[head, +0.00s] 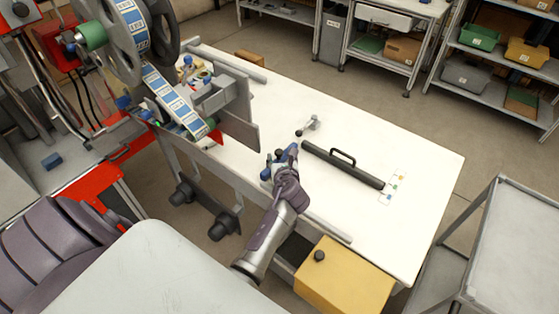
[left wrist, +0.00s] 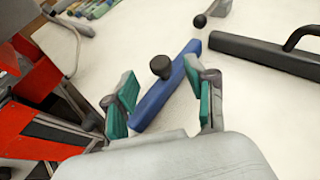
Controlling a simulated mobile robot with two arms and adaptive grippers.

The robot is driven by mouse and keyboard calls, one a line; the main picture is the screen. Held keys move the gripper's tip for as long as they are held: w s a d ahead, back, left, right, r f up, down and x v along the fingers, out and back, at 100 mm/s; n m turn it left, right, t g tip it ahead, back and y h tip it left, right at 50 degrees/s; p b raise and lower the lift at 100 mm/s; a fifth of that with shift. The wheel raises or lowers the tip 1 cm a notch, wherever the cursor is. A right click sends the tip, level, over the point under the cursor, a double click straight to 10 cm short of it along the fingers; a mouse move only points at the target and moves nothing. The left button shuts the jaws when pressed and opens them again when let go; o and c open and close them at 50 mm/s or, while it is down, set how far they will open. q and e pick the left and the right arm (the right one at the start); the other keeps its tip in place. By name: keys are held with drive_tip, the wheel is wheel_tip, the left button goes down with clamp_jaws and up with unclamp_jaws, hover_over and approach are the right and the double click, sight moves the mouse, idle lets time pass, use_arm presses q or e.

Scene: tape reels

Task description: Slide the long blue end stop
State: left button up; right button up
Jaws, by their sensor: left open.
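The long blue end stop (left wrist: 178,82) is a bar with a dark round knob on top. In the left wrist view it lies slantwise on the white table (left wrist: 130,22), between my left gripper's fingers (left wrist: 165,98). The fingers are spread, with a green-padded finger on either side of the bar. I cannot tell whether either finger touches it. In the head view my left gripper (head: 281,168) is over the table's near side and hides most of the bar. My right gripper is not in view.
A black bar with a handle (head: 343,165) lies right of the gripper, and a small lever with a dark ball (head: 309,126) lies beyond it. The tape reel machine (head: 150,60) stands at left. A yellow box (head: 343,278) sits at the near edge. The table's right part is mostly clear.

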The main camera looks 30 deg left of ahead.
sight(279, 152)
use_arm(q)
drive_tip(key=b+x, duration=0.2)
drive_tip(key=x, duration=0.1)
drive_tip(key=shift+w+a+f, duration=0.15)
drive_tip(key=shift+a+f, duration=0.05)
drive_tip(key=shift+w+a, duration=0.1)
drive_tip(key=shift+w, duration=0.1)
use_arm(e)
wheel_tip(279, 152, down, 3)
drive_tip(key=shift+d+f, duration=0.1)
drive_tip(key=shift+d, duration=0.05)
use_arm(q)
clamp_jaws()
